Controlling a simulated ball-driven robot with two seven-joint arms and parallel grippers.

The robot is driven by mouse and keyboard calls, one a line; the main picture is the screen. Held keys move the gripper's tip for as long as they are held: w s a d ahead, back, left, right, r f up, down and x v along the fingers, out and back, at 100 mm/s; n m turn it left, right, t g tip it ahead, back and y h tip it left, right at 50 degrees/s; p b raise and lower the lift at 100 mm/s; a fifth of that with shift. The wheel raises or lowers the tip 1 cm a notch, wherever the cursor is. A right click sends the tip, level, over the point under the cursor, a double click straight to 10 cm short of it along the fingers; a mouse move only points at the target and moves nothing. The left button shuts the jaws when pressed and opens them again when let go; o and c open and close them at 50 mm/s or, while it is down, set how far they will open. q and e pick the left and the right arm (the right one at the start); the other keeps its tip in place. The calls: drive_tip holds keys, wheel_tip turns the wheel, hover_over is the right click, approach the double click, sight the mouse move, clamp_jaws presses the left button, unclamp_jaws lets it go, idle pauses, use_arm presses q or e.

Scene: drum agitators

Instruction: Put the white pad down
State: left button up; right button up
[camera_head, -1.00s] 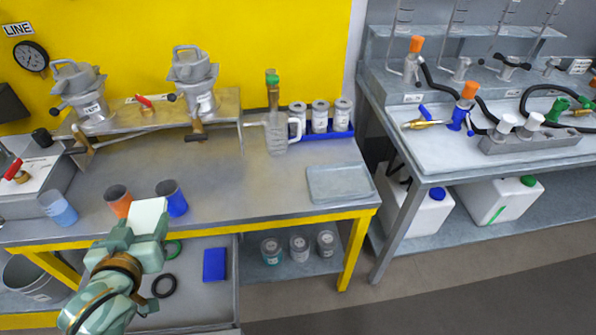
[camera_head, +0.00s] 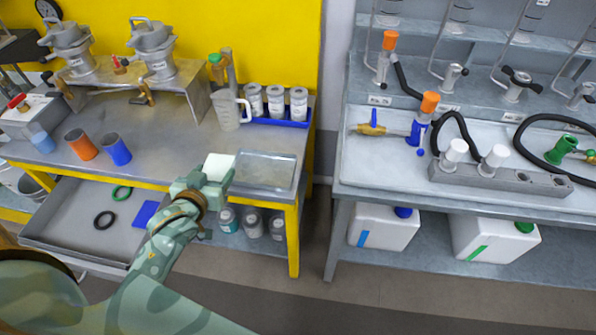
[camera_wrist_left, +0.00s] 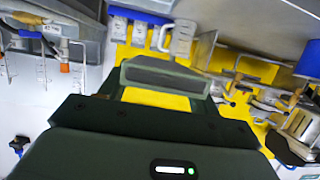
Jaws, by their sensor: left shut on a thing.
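My left gripper (camera_head: 203,187) is shut on the white pad (camera_head: 219,167) and holds it up at the front edge of the yellow-edged bench (camera_head: 195,140). The pad is just left of a flat, shallow grey tray (camera_head: 266,170) on the bench top. In the left wrist view, the gripper body (camera_wrist_left: 150,125) fills the lower middle, and a grey-green bar spans the middle. The pad cannot be clearly made out there. My right gripper is not in view.
A clear jug (camera_head: 228,108) and a blue tray of white jars (camera_head: 275,102) stand behind the tray. Orange (camera_head: 80,144) and blue (camera_head: 115,149) cups stand to the left. An open drawer (camera_head: 75,225) juts out below. A second bench (camera_head: 450,180) stands right, across a gap.

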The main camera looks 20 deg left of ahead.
use_arm(q)
drive_tip(key=shift+w+d, duration=0.6)
drive_tip(key=shift+w, duration=0.1)
drive_tip(key=w+d+f+b, duration=0.1)
drive_tip(key=w+f+b, duration=0.2)
drive_tip(key=w, duration=0.3)
drive_tip(key=b, duration=0.4)
hover_over(262, 175)
drive_tip(key=f, duration=0.5)
drive_tip(key=shift+s+f, duration=0.35)
drive_tip(key=shift+s, duration=0.05)
drive_tip(key=shift+w+f, duration=0.2)
drive_tip(key=shift+f, duration=0.05)
drive_tip(key=f+b, duration=0.1)
drive_tip(key=f, duration=0.1)
drive_tip(key=f+b, duration=0.1)
drive_tip(key=shift+w+d+f, duration=0.15)
drive_tip(key=shift+w+f, duration=0.05)
drive_tip(key=shift+f, duration=0.15)
drive_tip(key=shift+r, duration=0.2)
drive_tip(key=shift+f, duration=0.15)
drive_tip(key=o, duration=1)
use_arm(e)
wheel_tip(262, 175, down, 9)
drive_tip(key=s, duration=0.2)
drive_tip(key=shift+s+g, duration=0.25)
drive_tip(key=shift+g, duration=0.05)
